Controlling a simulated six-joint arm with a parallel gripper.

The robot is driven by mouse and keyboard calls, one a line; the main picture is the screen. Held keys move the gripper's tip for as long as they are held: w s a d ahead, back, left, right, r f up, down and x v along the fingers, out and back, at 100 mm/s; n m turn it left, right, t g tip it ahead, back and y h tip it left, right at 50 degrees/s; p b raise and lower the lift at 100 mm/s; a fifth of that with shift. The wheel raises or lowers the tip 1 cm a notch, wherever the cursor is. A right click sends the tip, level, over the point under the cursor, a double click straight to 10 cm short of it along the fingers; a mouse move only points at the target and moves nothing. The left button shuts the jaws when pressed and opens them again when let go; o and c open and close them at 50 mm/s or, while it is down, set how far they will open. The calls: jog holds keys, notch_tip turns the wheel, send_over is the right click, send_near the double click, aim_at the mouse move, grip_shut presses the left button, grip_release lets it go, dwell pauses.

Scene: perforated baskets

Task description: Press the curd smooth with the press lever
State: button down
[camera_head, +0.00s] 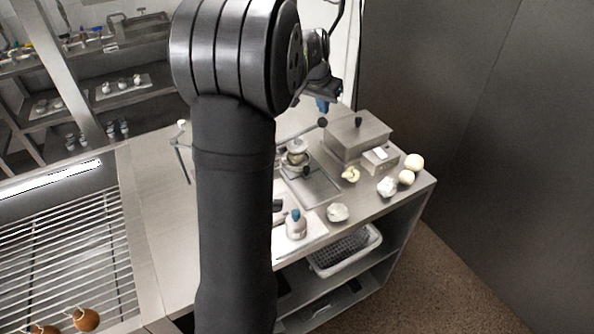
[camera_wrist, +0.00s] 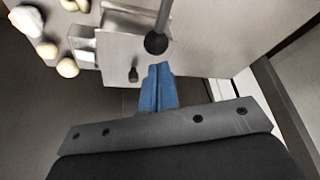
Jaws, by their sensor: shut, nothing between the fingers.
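My gripper (camera_head: 322,105) has blue fingers, shut together and empty; they also show in the wrist view (camera_wrist: 158,70). A dark ball knob (camera_wrist: 156,43) on a grey rod, apparently the press lever, is just beyond the fingertips in the wrist view. In the head view the knob (camera_head: 323,122) is just below the fingers. I cannot tell whether they touch. A steel box (camera_head: 352,142) with a black knob on top (camera_head: 358,121) stands beside the lever. No curd can be made out in the box or under the lever.
A small device (camera_head: 297,155) stands on the steel counter (camera_head: 155,200). White lumps (camera_head: 337,212), pale balls (camera_head: 414,162), a small white-topped unit (camera_head: 380,156) and a blue-capped bottle (camera_head: 296,224) crowd its right part. A basket (camera_head: 345,252) sits below. My arm hides the counter's middle.

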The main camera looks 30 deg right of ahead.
aim_at(322, 119)
jog(key=shift+f, duration=0.15)
jog(key=shift+f, duration=2)
jog(key=shift+r, duration=2.3)
jog(key=shift+f, duration=0.1)
